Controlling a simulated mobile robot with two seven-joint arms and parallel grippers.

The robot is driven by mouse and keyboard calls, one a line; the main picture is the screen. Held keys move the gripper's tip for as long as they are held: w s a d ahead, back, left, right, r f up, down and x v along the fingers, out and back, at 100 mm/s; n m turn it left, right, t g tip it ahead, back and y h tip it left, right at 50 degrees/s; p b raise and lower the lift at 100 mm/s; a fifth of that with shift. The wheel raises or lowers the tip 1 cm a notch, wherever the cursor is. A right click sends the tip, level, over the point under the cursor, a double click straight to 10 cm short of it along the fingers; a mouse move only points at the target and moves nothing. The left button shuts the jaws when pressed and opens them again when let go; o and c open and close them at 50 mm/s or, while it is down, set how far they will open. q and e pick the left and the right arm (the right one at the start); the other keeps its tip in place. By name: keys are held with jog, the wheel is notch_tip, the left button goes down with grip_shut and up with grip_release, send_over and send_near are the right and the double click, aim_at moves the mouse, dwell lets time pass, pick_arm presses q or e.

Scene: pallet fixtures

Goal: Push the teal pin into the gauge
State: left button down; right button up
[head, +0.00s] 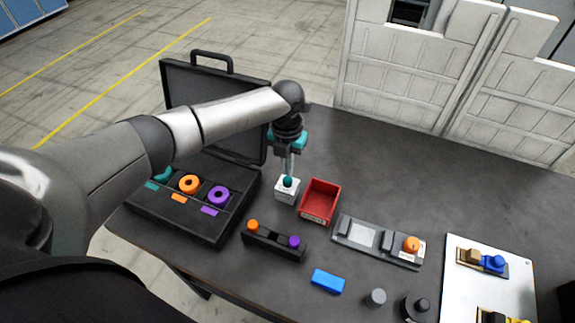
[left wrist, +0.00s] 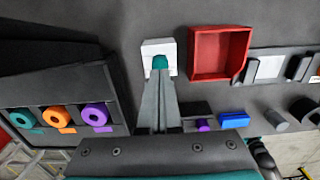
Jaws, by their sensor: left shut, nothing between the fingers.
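The gauge (head: 287,194) is a small white block on the dark table, left of the red bin. The teal pin (head: 288,181) stands at its top, upright as far as I can tell. How deep it sits is hidden. My left gripper (head: 288,173) points down right over the pin, shut and empty, its fingertips at or just above the pin's head. In the left wrist view the gauge (left wrist: 150,48) and the teal pin (left wrist: 160,62) show just beyond the closed fingertips (left wrist: 160,76). Whether they touch is unclear. My right gripper is not in view.
A red bin (head: 319,200) stands close right of the gauge. An open black case (head: 185,225) with teal, orange and purple rings lies left. A black holder (head: 273,244) with orange and purple pins, a grey fixture (head: 378,243) and a blue block (head: 328,281) are nearer.

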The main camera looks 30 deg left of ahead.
pick_arm(q)
notch_tip(320, 180, up, 8)
jog(key=p, duration=0.6)
jog(key=shift+p, duration=0.3)
